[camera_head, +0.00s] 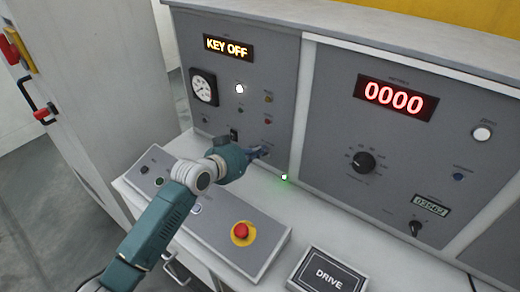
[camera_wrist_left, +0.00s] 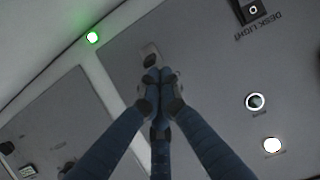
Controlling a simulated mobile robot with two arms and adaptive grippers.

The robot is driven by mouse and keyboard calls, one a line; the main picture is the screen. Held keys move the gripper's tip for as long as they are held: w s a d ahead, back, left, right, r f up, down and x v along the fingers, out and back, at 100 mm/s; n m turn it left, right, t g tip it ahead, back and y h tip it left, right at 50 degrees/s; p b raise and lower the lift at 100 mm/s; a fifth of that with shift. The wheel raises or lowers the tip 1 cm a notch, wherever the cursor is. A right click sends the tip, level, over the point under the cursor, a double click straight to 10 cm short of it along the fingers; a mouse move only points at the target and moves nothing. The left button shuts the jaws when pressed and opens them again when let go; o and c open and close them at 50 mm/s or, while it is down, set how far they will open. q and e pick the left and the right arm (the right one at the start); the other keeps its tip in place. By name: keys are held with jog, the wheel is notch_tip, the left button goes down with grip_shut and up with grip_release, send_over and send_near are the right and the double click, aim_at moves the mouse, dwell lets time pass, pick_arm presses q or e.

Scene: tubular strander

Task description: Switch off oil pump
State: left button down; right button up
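My left gripper (camera_head: 264,152) is at the lower right of the grey control panel (camera_head: 220,60) under the "KEY OFF" display. In the left wrist view its fingers (camera_wrist_left: 154,78) meet at their tips, over the edge of a small light plate with a dark round centre (camera_wrist_left: 150,57). A small dark piece shows just right of the fingertips. I cannot tell whether the tips touch or hold it. The plate's label is hidden or unreadable, and no oil pump label can be read. My right gripper is in neither view.
A green light (camera_head: 284,177) glows right of the gripper. A "DESK LIGHT" switch (camera_wrist_left: 250,10) shows in the wrist view. A sloped desk console with a red emergency button (camera_head: 241,231) lies below the arm. A "DRIVE" box (camera_head: 328,275) stands to its right.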

pick_arm(q)
jog(key=b, duration=0.1)
jog(key=f+t+b, duration=0.1)
jog(key=shift+s+a+f+h+b, duration=0.2)
jog(key=shift+s+h+b, duration=0.15)
jog(key=shift+h, duration=0.05)
jog(key=shift+s+a+f, duration=0.1)
jog(key=shift+f, duration=0.05)
dwell(0.4)
